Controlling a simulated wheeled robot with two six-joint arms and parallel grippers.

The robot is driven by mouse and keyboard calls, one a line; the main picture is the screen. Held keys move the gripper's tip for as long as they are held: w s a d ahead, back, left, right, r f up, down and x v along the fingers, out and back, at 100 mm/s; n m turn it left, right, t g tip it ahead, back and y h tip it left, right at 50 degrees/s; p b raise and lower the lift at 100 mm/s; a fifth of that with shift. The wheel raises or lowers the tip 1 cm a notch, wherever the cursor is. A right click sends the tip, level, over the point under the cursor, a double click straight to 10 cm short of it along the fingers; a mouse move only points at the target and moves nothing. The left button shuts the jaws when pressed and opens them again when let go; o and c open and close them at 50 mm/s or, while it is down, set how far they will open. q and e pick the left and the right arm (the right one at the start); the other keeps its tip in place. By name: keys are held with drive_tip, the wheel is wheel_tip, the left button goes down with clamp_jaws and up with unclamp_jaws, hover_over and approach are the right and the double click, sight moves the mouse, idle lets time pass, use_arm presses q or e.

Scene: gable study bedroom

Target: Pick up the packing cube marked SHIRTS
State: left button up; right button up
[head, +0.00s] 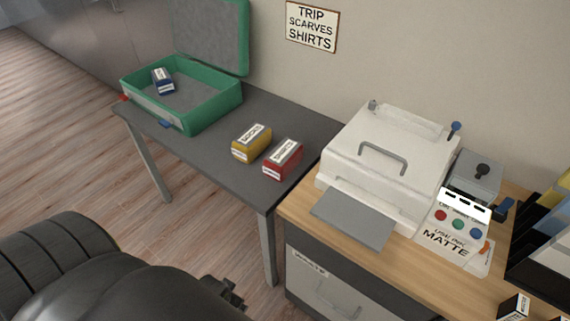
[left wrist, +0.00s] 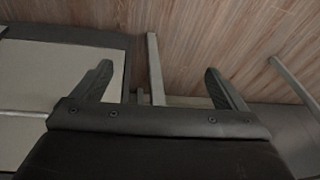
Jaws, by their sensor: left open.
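Two packing cubes stand on the dark grey table: a yellow one (head: 252,143) and, to its right, a red one (head: 283,159). A blue cube (head: 163,81) lies inside the open green suitcase (head: 210,117). Each has a white label, too small to read, so I cannot tell which is marked SHIRTS. My left gripper (head: 234,294) is low in front of the table, apart from the cubes. In the left wrist view its two fingers (left wrist: 158,72) are spread with nothing between them. My right gripper is not in view.
A wall sign (head: 312,26) reads TRIP, SCARVES, SHIRTS. A white machine (head: 385,155) with a handle stands on the wooden-topped cabinet (head: 295,206) at right, beside a MATTE card (head: 450,240). The suitcase lid stands upright. The table's front middle is clear.

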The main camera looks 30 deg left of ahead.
use_arm(q)
drive_tip(key=w+a+r+t, duration=0.1)
drive_tip(key=w+r+t, duration=0.15)
drive_tip(key=r, duration=0.65)
drive_tip(key=w+r+t, duration=0.1)
drive_tip(key=w+r, duration=0.2)
drive_tip(key=r, duration=0.6)
drive_tip(key=t+h, duration=0.2)
drive_tip(key=t, duration=0.5)
approach(282, 153)
drive_tip(key=w+f+b, duration=0.1)
drive_tip(key=w, duration=0.1)
drive_tip(key=shift+w+f+m+t+b, duration=0.25)
drive_tip(key=shift+w+f+m+b, duration=0.1)
drive_tip(key=shift+w+m, duration=0.05)
drive_tip(key=shift+x, duration=3.2)
drive_tip(key=shift+d, duration=0.1)
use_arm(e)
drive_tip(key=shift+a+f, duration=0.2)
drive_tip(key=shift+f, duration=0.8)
use_arm(q)
drive_tip(key=shift+r, duration=0.1)
drive_tip(key=c, duration=1.2)
